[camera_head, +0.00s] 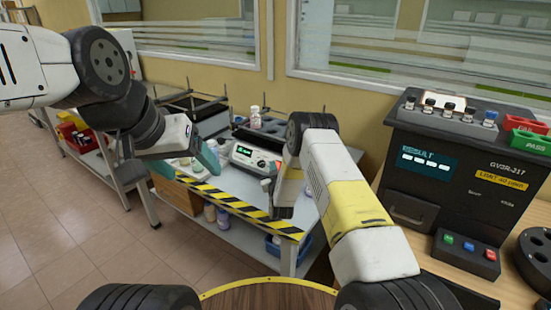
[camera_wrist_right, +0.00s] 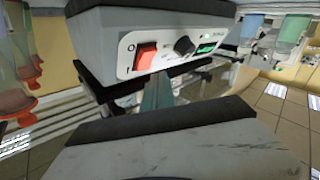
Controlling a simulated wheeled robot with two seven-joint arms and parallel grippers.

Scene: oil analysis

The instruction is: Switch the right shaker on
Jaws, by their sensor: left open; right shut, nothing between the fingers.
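The right shaker (camera_head: 254,157) stands on the bench, a light box with a dark top and a lit green display. My right arm covers its right part. In the right wrist view its front panel (camera_wrist_right: 124,58) fills the top, with a red rocker switch (camera_wrist_right: 146,57) marked O and I, a black knob (camera_wrist_right: 184,46) and a green display (camera_wrist_right: 207,47). My right gripper's teal fingers (camera_wrist_right: 157,93) are shut and empty, just below the switch; I cannot tell whether they touch. My left gripper (camera_head: 190,163) is open and empty, left of the shaker.
Another dark-topped device (camera_head: 205,117) stands behind on the bench (camera_head: 240,190), which has a striped front edge. Small bottles stand near the shaker. A black analyser (camera_head: 450,165) with coloured buttons stands at the right. The tiled floor (camera_head: 60,230) at left is clear.

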